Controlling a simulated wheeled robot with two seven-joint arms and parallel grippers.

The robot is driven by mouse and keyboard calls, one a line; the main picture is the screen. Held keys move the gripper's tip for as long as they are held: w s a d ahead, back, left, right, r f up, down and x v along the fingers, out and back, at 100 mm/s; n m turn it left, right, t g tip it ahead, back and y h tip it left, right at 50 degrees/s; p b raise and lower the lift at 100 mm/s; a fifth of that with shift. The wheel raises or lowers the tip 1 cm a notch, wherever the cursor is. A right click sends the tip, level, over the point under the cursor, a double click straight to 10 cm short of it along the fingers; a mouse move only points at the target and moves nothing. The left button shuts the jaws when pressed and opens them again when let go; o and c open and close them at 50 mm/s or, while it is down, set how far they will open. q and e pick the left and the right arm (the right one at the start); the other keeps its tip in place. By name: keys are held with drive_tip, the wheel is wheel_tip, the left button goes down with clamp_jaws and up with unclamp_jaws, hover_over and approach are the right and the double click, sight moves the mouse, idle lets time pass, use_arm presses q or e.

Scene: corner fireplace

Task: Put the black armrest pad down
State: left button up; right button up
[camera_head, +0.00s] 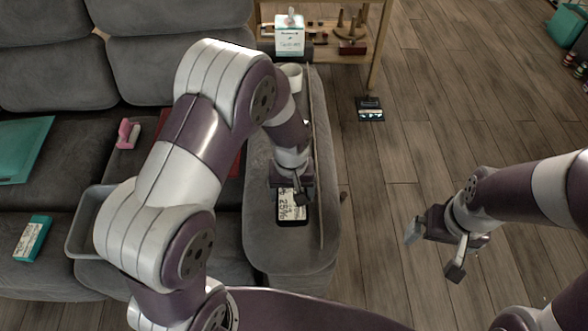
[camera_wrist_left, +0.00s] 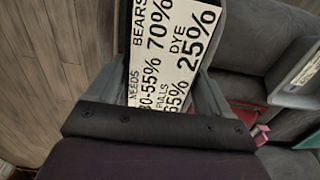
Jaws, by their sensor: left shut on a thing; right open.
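The black armrest pad (camera_head: 292,219), a dark flat slab with a white printed label, is at the near part of the grey sofa armrest (camera_head: 265,248). My left gripper (camera_head: 293,193) is shut on its far end and hides that part. I cannot tell whether the pad touches the armrest or hangs just above it. In the left wrist view the pad's label (camera_wrist_left: 172,55) fills the space between the fingers. My right gripper (camera_head: 437,256) is open and empty over the wooden floor, right of the armrest.
A white cup (camera_head: 292,74) stands at the armrest's far end. A grey bin (camera_head: 82,224), a teal box (camera_head: 32,238) and a pink object (camera_head: 127,134) are on the sofa. Behind are a wooden shelf (camera_head: 376,50) and tissue box (camera_head: 290,38). A small dark item (camera_head: 370,108) lies on the floor.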

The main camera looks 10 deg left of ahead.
use_arm(q)
drive_tip(key=w+f, duration=0.2)
drive_tip(key=w, duration=0.1)
drive_tip(key=w+a+f, duration=0.1)
drive_tip(key=w, duration=0.2)
drive_tip(key=w+f, duration=0.2)
drive_tip(key=w, duration=0.1)
drive_tip(key=shift+a+f+b, duration=0.3)
drive_tip(key=shift+a+b, duration=0.05)
drive_tip(key=shift+b, duration=0.05)
drive_tip(key=shift+w+f, duration=0.1)
drive_tip(key=shift+f, duration=1.9)
drive_tip(key=shift+f, duration=0.1)
